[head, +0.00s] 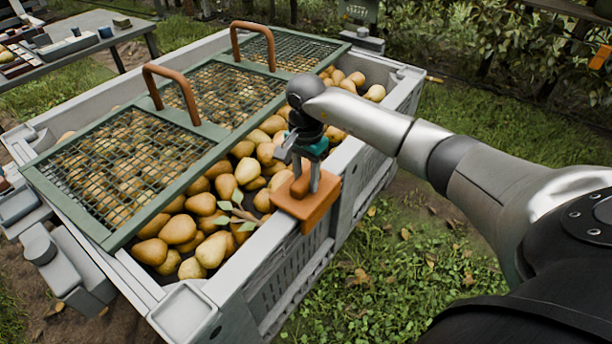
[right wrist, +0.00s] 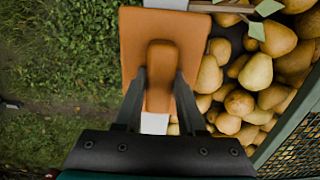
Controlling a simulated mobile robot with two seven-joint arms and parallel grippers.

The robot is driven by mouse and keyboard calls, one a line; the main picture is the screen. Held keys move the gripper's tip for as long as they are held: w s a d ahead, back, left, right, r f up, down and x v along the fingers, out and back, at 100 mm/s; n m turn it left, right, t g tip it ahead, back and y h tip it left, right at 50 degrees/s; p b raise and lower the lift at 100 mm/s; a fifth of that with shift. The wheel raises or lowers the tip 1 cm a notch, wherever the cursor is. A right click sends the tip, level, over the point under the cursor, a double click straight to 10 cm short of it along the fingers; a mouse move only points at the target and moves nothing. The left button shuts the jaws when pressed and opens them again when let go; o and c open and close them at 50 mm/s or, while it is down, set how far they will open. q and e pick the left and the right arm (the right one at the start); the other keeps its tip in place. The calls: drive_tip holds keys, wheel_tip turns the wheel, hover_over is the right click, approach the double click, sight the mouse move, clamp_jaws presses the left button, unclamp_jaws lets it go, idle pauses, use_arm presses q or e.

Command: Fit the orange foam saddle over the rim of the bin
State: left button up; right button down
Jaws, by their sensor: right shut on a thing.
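The grey bin (head: 255,262) is full of pears and stands in the middle of the head view. The orange foam saddle (head: 308,207) is at the bin's right-hand rim, with one side hanging down the outer wall. My right gripper (head: 308,180) is above it, shut on the saddle's raised grip. In the right wrist view the saddle (right wrist: 188,38) lies across the pale rim (right wrist: 155,123), with the grip (right wrist: 159,75) between my two fingers. I cannot tell whether the saddle is fully seated. My left gripper is not in view.
A green mesh lid (head: 52,190) with two brown handles covers part of the bin. A leafy twig (head: 238,212) lies on the pears (head: 205,250) near the saddle. A grey table (head: 95,38) with tools stands at the far left. Grass (head: 400,265) is open outside the rim.

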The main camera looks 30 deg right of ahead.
idle(0.3)
drive_tip(key=shift+f, duration=0.4)
idle(0.5)
drive_tip(key=shift+c, duration=2.1)
unclamp_jaws()
